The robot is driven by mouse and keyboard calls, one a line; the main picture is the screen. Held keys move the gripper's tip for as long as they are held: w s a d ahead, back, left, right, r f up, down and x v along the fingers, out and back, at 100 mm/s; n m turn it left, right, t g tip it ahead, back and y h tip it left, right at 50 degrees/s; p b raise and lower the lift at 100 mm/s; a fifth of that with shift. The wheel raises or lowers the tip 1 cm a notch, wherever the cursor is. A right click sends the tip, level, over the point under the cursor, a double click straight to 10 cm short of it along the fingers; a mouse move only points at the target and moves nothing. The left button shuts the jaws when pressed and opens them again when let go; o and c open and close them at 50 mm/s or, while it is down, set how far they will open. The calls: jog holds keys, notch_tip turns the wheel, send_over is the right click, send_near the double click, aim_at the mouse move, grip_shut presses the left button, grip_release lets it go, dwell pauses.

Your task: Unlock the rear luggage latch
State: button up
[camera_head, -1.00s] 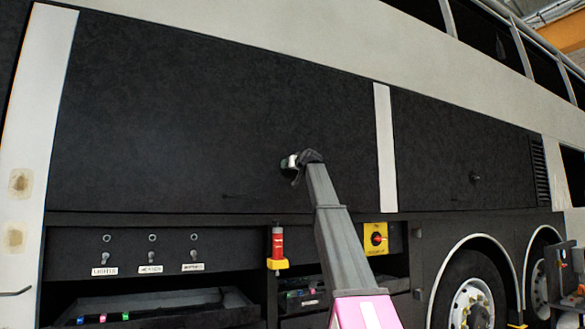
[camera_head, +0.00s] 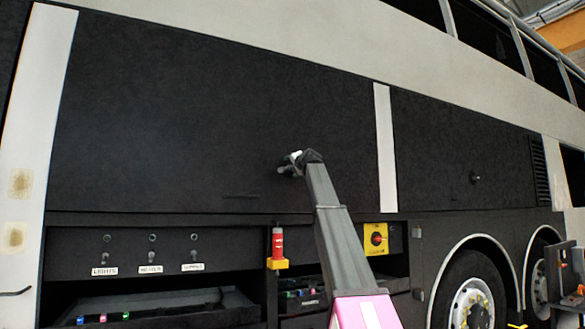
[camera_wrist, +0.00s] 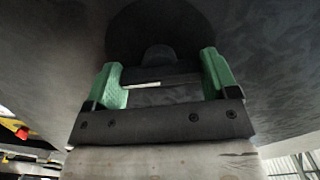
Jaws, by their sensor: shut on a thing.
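The large black luggage panel (camera_head: 170,110) on the side of the coach is closed. My gripper (camera_head: 288,164) is at the panel's lower right part. In the wrist view my gripper (camera_wrist: 160,70) has its two green fingers on either side of a dark latch handle, shut on it. A round dark latch base (camera_wrist: 155,25) lies flat on the panel behind the handle. In the head view my gripper hides this latch. A second small latch (camera_head: 475,180) sits on the black panel to the right (camera_head: 440,140), untouched.
Below the panel are a row of labelled toggle switches (camera_head: 151,254), a red and yellow device (camera_head: 277,247) and a yellow plate with a red rotary switch (camera_head: 376,239). An open tray (camera_head: 160,304) is at lower left. Wheels (camera_head: 470,295) stand at lower right.

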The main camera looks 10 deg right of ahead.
jog(key=m, duration=0.6)
jog(key=shift+m, duration=0.3)
dwell(0.4)
jog(key=o, duration=0.8)
jog(key=shift+s, duration=0.1)
jog(key=v, duration=1)
jog(key=shift+s, duration=0.35)
jog(key=shift+d, duration=0.1)
